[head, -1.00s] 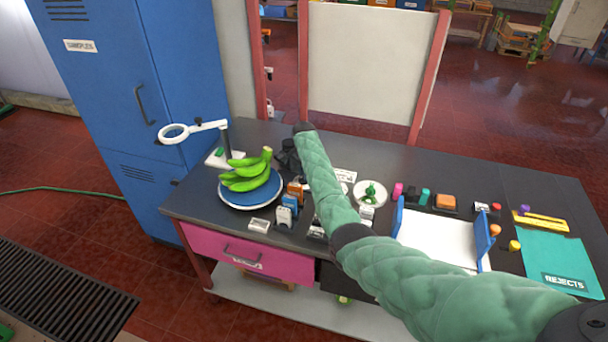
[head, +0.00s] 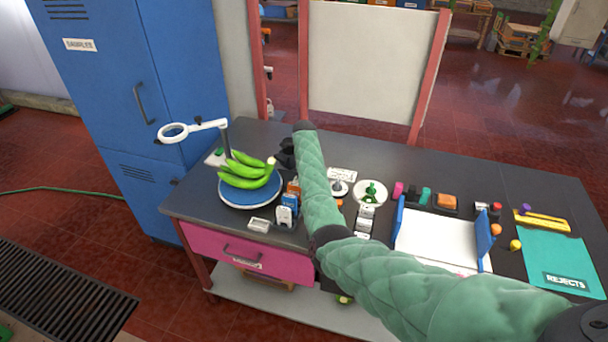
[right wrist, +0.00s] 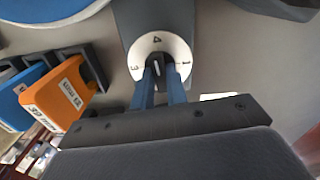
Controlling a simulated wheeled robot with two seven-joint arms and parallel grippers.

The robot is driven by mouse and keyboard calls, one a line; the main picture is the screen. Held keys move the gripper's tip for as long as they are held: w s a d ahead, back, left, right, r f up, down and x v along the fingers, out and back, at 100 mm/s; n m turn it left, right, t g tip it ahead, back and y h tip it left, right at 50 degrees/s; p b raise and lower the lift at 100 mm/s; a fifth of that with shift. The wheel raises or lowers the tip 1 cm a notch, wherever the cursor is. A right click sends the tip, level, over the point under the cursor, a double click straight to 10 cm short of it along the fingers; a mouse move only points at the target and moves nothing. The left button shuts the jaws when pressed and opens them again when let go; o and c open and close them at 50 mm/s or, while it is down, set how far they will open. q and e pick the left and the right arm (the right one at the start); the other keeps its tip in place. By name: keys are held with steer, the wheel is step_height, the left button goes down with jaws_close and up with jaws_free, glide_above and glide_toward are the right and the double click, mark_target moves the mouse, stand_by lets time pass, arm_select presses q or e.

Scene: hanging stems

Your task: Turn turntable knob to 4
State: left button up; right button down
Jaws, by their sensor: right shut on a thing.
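The turntable (head: 248,203) is a blue disc on the left of the bench, with a bunch of green bananas (head: 245,172) on it. In the right wrist view its knob (right wrist: 157,68) sits at a white dial (right wrist: 136,58) marked 3, 4 and 1, with the 4 at the top. My right gripper (right wrist: 160,78) is shut on the knob, its blue fingers on either side. The knob's grip points roughly towards the 4, but the fingers hide much of it. In the head view my right gripper (head: 286,153) is a dark shape beside the bananas, partly behind my green-sleeved arm. My left gripper is out of view.
Orange and blue tagged blocks (right wrist: 60,98) stand close to the left of my right gripper. A ring magnifier (head: 174,132) stands behind the turntable. A white tray with blue sides (head: 437,238) and a teal rejects mat (head: 555,262) lie to the right.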

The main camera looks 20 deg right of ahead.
steer(key=shift+w+r+m, duration=0.15)
steer(key=shift+r+m, duration=0.1)
steer(key=shift+m, duration=0.35)
steer(key=c, duration=1.5)
jaws_free()
steer(key=shift+o, duration=0.5)
steer(key=shift+f, duration=0.15)
